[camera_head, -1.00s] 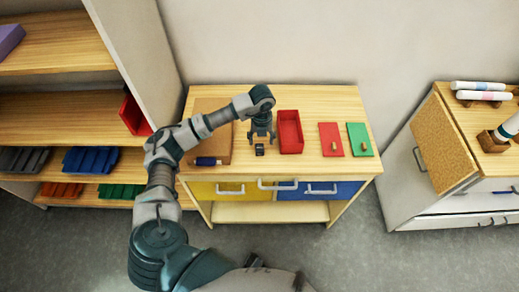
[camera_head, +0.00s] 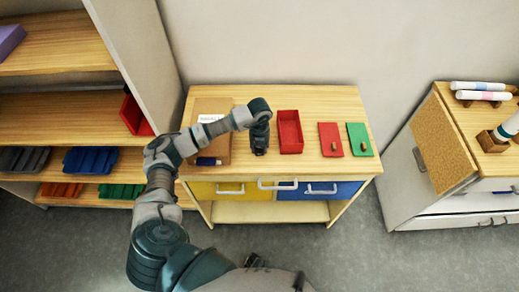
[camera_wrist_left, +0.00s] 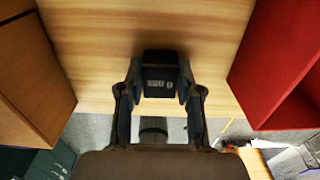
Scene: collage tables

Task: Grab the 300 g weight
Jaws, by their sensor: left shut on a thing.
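The weight is a small dark block (camera_wrist_left: 160,80) with a pale printed marking, too small to read for certain. In the left wrist view it sits between the two fingers of my left gripper (camera_wrist_left: 160,97), which is shut on it. The wood table top shows around and beyond it. In the head view my left gripper (camera_head: 260,150) points down near the table's front edge, between the cardboard box and the red bin, and hides most of the weight. I cannot tell whether the weight touches the table. My right gripper is not in view.
A cardboard box (camera_head: 211,112) with a white label lies left of my gripper, and an open red bin (camera_head: 290,131) stands close on its right. A red panel (camera_head: 330,139) and a green panel (camera_head: 360,139) lie farther right. Shelves with coloured trays stand at left.

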